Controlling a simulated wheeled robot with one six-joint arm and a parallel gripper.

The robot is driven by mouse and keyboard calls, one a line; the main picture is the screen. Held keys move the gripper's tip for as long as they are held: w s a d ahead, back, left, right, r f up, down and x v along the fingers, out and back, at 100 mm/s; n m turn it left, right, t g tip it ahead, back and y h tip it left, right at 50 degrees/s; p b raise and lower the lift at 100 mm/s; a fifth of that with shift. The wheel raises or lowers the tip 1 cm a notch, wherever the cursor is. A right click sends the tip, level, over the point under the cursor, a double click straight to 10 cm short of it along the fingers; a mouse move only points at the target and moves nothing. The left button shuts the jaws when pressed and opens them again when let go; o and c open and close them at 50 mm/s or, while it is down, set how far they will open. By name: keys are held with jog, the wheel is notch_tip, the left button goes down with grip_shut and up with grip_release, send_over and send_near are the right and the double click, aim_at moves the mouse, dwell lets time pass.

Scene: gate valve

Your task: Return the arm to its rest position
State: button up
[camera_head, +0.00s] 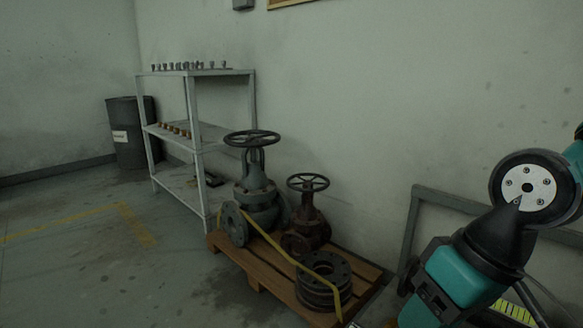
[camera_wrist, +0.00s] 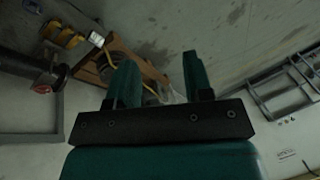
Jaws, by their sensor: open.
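My gripper (camera_wrist: 160,60) shows in the wrist view with its two teal fingers spread apart and nothing between them. Part of my teal arm fills the right side of the head view; my gripper cannot be made out there. A large gate valve (camera_head: 258,190) with a dark handwheel (camera_head: 252,138) stands upright on a wooden pallet (camera_head: 255,275) in the head view. A smaller rusty valve (camera_head: 307,212) with its own handwheel (camera_head: 308,182) stands beside it. In the wrist view the pallet (camera_wrist: 152,75) lies beyond the fingers, partly hidden by them.
Stacked flanges (camera_head: 323,282) and a yellow strap (camera_head: 292,258) are at the pallet's near end. A grey shelf (camera_head: 195,110) holding small parts stands behind, with a dark barrel (camera_head: 125,133) to its left. A grey frame (camera_head: 412,225) is by the wall near my arm. Floor at left is clear.

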jog(key=s+a+r+n+p, duration=0.1)
jog(key=s+a+r+n, duration=0.15)
jog(key=s, duration=0.35)
notch_tip(320, 180, up, 38)
jog(key=d+p, duration=0.1)
jog(key=p, duration=3.6)
jog(key=shift+w+g, duration=0.4)
jog(key=shift+f, duration=0.1)
